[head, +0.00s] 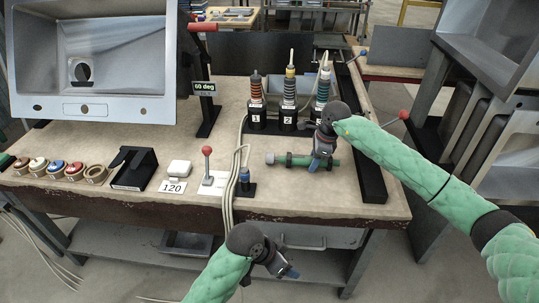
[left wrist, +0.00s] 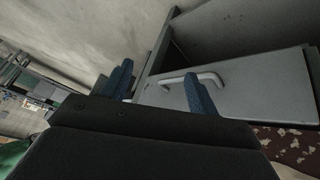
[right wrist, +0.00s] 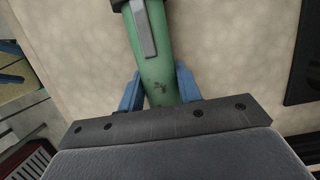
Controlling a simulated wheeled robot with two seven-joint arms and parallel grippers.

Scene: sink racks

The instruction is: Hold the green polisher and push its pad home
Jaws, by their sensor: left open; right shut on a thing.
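The green polisher (head: 295,159) lies level across the right part of the bench, its grey-green round end (head: 270,158) pointing left. My right gripper (head: 320,163) is shut around its body from above. In the right wrist view the green body (right wrist: 152,45), with a grey strip along it, runs between the blue fingers (right wrist: 158,90). I cannot tell whether the polisher touches the bench. I cannot make out the pad or how it sits. My left gripper (head: 288,271) is open and empty, low in front of the bench edge. Its blue fingers (left wrist: 163,92) face a drawer front.
A red-knobbed lever (head: 207,165) and cables stand left of the polisher. Numbered tool stands (head: 289,115) are behind it, and a dark rail (head: 368,170) is to the right. Several round coloured pieces (head: 56,167) sit at far left. A drawer handle (left wrist: 190,79) is near my left gripper.

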